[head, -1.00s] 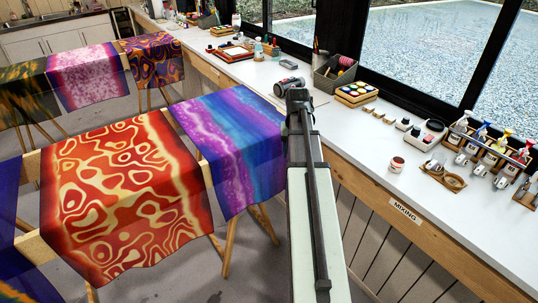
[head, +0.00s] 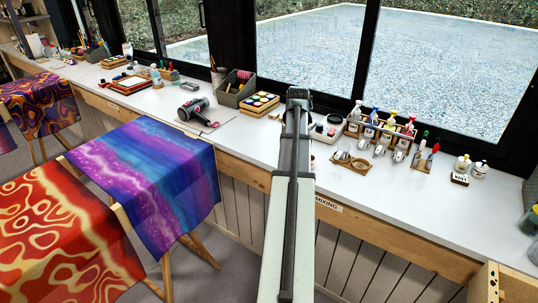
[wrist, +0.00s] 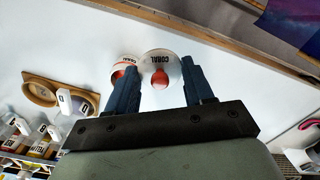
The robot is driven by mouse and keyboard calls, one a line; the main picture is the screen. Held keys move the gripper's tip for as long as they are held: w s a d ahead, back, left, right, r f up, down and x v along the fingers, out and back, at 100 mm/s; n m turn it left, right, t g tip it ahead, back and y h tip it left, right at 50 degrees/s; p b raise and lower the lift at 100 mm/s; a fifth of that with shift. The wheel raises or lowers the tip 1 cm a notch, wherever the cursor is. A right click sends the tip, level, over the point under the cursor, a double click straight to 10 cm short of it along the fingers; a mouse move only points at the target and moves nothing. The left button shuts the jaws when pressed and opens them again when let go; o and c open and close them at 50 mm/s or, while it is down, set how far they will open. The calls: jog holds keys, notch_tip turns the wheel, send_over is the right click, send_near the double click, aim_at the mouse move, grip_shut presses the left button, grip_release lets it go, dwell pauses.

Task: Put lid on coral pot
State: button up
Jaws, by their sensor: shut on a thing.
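In the wrist view my gripper (wrist: 160,72) is shut on the round white lid (wrist: 158,60), which bears the word CORAL and a red-orange spot. The white coral pot (wrist: 118,62), also lettered CORAL and with an orange band, shows just left of the lid, partly behind the left finger. Their outlines nearly touch in the picture; the gap in depth cannot be told. In the head view my arm covers the gripper tips, the lid and most of the pot.
The white counter (head: 400,213) is clear in front. A wooden holder (head: 351,161) lies right of my arm. Left are a hair dryer (head: 193,108) and a colour tray (head: 259,104).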

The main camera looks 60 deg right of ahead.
jog(key=shift+n, duration=0.5)
jog(key=shift+s+d+f, duration=0.2)
jog(key=shift+s+d, duration=0.45)
jog(key=shift+d, duration=0.2)
jog(key=shift+s+d+f, duration=0.15)
jog(key=shift+s+d, duration=0.5)
jog(key=shift+d, duration=0.25)
jog(key=shift+s+d+f, duration=0.2)
jog(key=shift+s+d, duration=0.45)
jog(key=shift+d, duration=0.2)
jog(key=shift+f, duration=0.7)
jog(key=o, duration=1.1)
jog(key=shift+r, duration=0.1)
notch_tip(320, 180, up, 14)
jog(key=shift+f, duration=0.2)
